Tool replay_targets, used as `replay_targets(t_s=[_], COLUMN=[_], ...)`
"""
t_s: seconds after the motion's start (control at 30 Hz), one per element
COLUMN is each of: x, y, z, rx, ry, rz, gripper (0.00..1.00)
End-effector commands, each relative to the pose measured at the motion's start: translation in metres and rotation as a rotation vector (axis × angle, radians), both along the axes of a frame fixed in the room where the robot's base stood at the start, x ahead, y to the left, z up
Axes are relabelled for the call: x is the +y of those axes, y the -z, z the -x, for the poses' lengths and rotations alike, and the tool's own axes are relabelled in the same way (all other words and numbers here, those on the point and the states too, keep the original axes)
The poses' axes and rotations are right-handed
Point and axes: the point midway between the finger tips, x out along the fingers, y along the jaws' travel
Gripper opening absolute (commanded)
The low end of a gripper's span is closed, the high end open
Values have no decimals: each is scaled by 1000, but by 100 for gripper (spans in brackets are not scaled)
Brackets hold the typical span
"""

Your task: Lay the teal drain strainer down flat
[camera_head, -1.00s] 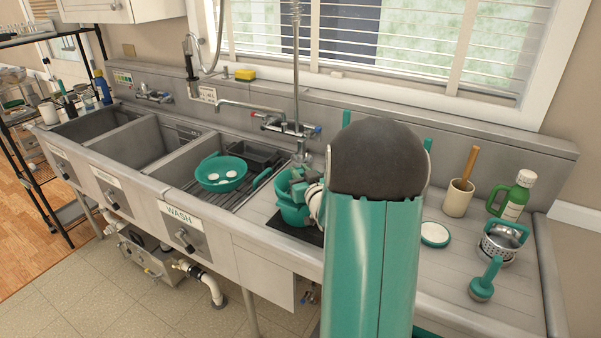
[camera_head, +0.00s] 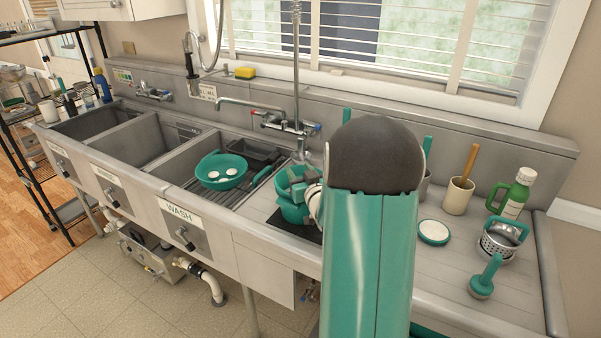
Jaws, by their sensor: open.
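I cannot tell for sure which teal piece is the drain strainer. A small teal piece (camera_head: 262,177) leans at the right edge of the wash basin, too small to make out. At the far right, a teal piece with a round base and upright handle (camera_head: 485,277) stands on the drainboard. Blocky grey-teal parts that seem to be my gripper (camera_head: 298,178) show left of my arm, over a teal bowl-like stack (camera_head: 292,213). It appears open, with no object visibly held. My arm hides the area behind it.
A teal colander (camera_head: 222,172) with white round items sits in the wash basin. A tap (camera_head: 250,108) overhangs the basins.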

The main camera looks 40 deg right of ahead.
Motion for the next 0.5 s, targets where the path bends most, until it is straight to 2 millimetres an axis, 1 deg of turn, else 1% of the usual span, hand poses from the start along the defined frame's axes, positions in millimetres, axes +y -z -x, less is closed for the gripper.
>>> replay_targets(t_s=[0.03,0.07,0.17,0.2,0.37,0.5], x=[0,0,0,0,10,21], y=[8,7,-1,-7,-7,-8], z=[2,2,2,2,32,62], rx=[17,17,16,14,12,11], ry=[3,3,3,3,4,5], rz=[-9,-9,-8,-6,-7,-6], gripper=[43,43,43,43,43,43])
